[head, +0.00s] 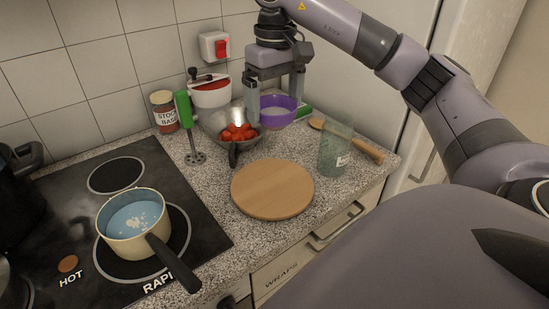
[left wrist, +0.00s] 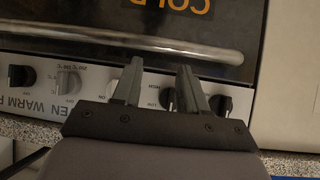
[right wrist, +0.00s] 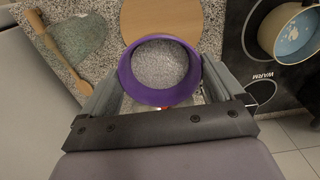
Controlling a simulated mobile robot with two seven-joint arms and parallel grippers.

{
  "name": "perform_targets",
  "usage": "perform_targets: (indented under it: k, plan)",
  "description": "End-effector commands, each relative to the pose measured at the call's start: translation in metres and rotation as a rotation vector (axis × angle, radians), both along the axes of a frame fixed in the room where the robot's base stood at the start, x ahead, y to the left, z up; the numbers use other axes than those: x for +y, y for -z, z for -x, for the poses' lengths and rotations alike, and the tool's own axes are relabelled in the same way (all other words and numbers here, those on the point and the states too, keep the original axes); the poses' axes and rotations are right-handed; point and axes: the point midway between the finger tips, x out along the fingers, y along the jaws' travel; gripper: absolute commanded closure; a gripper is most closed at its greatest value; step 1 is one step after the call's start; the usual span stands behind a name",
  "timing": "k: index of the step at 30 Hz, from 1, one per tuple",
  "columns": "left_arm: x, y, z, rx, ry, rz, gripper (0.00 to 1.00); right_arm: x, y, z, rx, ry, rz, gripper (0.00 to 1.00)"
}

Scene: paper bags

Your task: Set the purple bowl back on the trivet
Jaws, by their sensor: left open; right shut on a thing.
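The purple bowl (head: 278,112) is held between the two fingers of my right gripper (head: 274,100) at the back of the counter. In the right wrist view the bowl (right wrist: 124,76) shows as a purple ring with a pale speckled inside, between the fingers. Whether its base touches the counter cannot be told. A round wooden board (head: 272,190), which looks like the trivet, lies bare on the counter nearer me. It also shows in the right wrist view (right wrist: 162,18), beyond the bowl. My left gripper (left wrist: 158,66) is open and empty, in front of an oven's knobs and handle.
A pot (head: 130,220) sits on the stove.

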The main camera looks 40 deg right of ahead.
Motion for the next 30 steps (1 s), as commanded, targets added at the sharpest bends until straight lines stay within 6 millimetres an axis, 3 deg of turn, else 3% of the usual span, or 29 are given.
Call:
perform_targets:
  k: [1,15,25,30]
  plan:
    - [0.0,0.011,0.0,0.0,0.0,0.0,0.57,0.001,0.019,0.0,0.006,-0.002,-0.001,0.4]
    - [0.0,0.044,0.001,0.004,0.0,-0.001,0.57,0.001,0.105,0.0,0.004,-0.002,-0.001,0.4]
    - [0.0,0.043,0.001,0.005,0.0,-0.001,0.57,0.0,0.131,0.0,0.002,-0.001,0.001,0.4]
    - [0.0,0.042,0.001,0.005,0.0,-0.001,0.57,0.0,0.154,0.001,0.005,-0.001,0.001,0.4]
